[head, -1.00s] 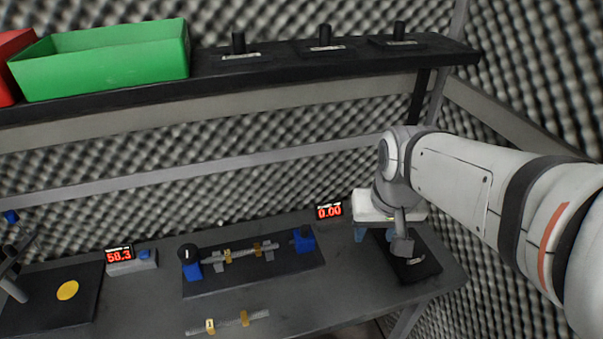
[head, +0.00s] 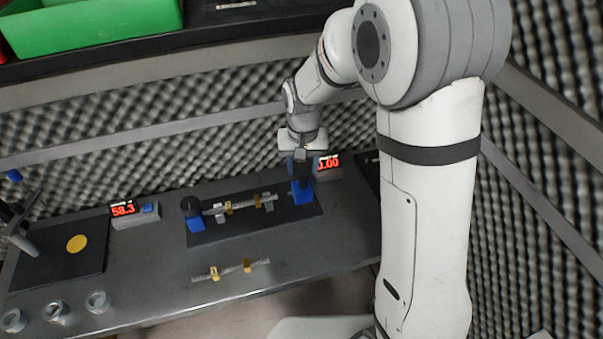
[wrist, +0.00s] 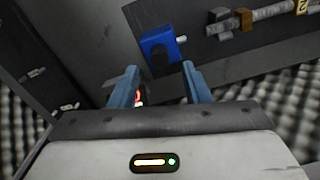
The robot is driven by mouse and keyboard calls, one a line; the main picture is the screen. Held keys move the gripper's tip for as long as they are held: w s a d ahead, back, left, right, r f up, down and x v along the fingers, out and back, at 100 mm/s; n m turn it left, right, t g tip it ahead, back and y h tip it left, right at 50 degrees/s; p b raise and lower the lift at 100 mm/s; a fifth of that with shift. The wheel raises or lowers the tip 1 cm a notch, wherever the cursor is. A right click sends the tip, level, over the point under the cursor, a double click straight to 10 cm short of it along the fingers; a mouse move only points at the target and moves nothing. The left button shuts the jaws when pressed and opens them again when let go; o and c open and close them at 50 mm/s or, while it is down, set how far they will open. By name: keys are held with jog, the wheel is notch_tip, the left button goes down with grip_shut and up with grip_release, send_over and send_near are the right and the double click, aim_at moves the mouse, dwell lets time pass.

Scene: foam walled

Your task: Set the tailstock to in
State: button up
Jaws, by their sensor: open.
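The tailstock is a blue block (head: 302,193) with a dark knob, at the right end of the black fixture plate (head: 250,232). In the wrist view the blue block (wrist: 156,40) lies ahead, with a short pale pin on its right side pointing toward the bar. A gap shows between pin and bar. My gripper (head: 302,168) is at the tailstock in the head view, its fingers partly covering it. In the wrist view my gripper (wrist: 160,68) is open, with the dark knob between its blue fingertips. Contact cannot be told.
A grey bar (head: 246,204) with yellow tags rests on the fixture, beside a blue headstock (head: 195,222) at left. Another tagged bar (head: 232,270) lies on the table in front. A red display (head: 327,164) stands just behind the tailstock. A shelf with a green bin (head: 90,25) is above.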

aim_at(303, 179)
jog(key=shift+f, duration=1.95)
grip_shut()
